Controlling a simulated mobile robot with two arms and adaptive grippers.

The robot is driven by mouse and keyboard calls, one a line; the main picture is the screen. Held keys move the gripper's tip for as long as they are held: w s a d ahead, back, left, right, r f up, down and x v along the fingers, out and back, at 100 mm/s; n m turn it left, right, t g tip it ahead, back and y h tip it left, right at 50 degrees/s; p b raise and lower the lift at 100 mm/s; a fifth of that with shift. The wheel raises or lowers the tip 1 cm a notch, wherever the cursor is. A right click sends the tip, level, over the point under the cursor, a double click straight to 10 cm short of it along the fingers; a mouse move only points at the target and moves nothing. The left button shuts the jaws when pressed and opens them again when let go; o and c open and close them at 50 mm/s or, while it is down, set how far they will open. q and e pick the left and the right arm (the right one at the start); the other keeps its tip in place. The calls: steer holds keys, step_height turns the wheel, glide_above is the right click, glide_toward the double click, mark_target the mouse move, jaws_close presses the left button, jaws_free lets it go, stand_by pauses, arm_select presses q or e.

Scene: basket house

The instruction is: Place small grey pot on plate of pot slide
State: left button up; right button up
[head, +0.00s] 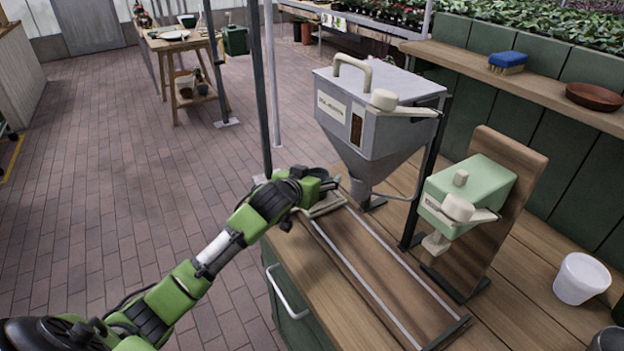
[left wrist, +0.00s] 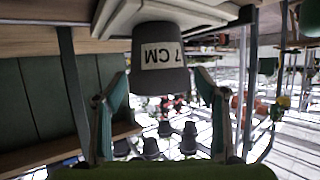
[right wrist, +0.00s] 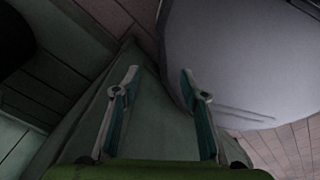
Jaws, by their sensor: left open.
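The pot slide is a brown board (head: 385,265) with two pale rails on the workbench, with a small pale plate (head: 326,205) at its far end. My left gripper (head: 330,184) is at that plate, below the hopper spout. In the left wrist view, which is upside down, a small grey pot (left wrist: 160,82) labelled "7 CM" appears to stand upright on the pale plate (left wrist: 118,14). The open fingers of my left gripper (left wrist: 160,74) are on either side of it, apart from it. In the head view I cannot clearly make out the pot. My right gripper (right wrist: 160,74) is open and empty.
A grey hopper (head: 372,110) stands over the slide, with a green dispenser (head: 470,195) on a board to its right. A white pot (head: 581,278) stands at right on the bench. A large pale curved surface (right wrist: 250,60) is close to my right gripper. The brick floor at left is clear.

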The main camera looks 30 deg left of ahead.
arm_select(q)
steer(key=a+v, duration=0.1)
steer(key=v, duration=1)
steer(key=shift+s+d+r+b, duration=0.2)
steer(key=shift+s+d+b, duration=0.15)
steer(key=shift+d, duration=0.15)
